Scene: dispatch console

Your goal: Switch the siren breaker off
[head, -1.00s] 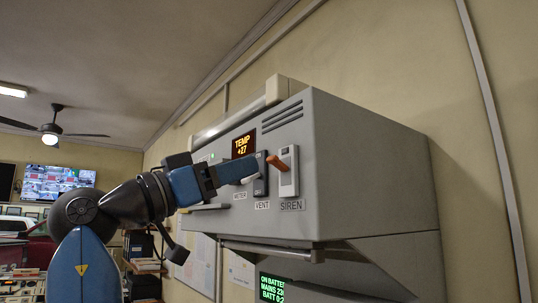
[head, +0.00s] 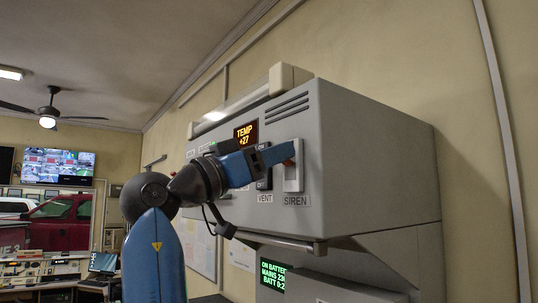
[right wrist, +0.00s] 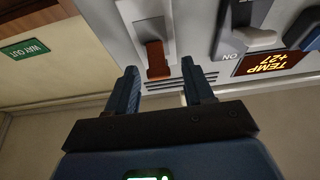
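The siren breaker (head: 293,178) is a pale plate with an orange lever on the grey console, above the SIREN label. In the head view my right gripper (head: 281,155) is at this breaker and its blue finger covers most of the lever. In the right wrist view, which is upside down, the orange lever (right wrist: 158,60) lies between the tips of my right gripper (right wrist: 160,72). The two fingers are apart, with gaps visible beside the lever. My left gripper is not in view.
The VENT breaker (head: 264,180) is close on the left, partly behind my gripper. A TEMP display (head: 245,133) is above it. A rail (head: 285,243) runs along the console's lower edge. A green text display (head: 273,274) is below.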

